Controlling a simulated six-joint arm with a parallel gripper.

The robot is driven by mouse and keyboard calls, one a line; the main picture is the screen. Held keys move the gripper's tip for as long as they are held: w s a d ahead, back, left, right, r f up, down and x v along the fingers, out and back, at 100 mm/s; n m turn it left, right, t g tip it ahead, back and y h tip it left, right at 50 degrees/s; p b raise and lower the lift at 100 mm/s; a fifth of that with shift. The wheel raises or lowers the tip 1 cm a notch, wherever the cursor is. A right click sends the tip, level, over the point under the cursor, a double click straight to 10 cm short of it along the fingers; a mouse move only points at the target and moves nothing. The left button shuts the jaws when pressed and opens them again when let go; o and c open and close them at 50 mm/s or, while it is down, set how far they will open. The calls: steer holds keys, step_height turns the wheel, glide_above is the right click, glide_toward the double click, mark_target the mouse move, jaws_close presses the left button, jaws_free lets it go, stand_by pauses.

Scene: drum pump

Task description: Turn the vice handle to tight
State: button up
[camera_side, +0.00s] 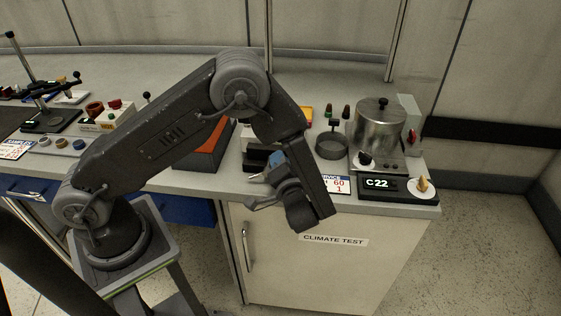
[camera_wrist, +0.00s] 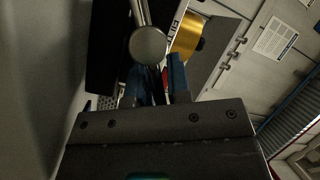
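In the wrist view a metal rod with a round grey end knob (camera_wrist: 147,45), which looks like the vice handle, reaches down from the top. The knob is just in front of my gripper (camera_wrist: 164,85) and overlaps the left blue finger. My two blue fingers stand apart, with a narrow dark gap between them; I see no clear grip on the rod. In the side view my gripper (camera_side: 266,176) hangs low over the bench's front edge, beside a dark block (camera_side: 258,158) that may be the vice. My arm hides much of it, and I cannot tell the handle's angle there.
Right of my gripper are a service card (camera_side: 337,184), a round dark dish (camera_side: 331,146), a metal pot (camera_side: 380,124) and a display reading C22 (camera_side: 377,183). An orange-topped box (camera_side: 207,148) is behind my arm. The cabinet (camera_side: 320,250) drops below the bench edge.

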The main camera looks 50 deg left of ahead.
jaws_close()
steer(key=shift+w+d+f+m+t, duration=0.1)
steer(key=shift+f+m+t, duration=0.15)
steer(key=shift+m, duration=0.45)
steer(key=shift+y, duration=0.3)
steer(key=shift+o, duration=1.9)
jaws_free()
steer(key=r+v, duration=0.1)
steer(key=v, duration=1.2)
steer(key=shift+d+f, duration=0.35)
steer(key=shift+d, duration=0.05)
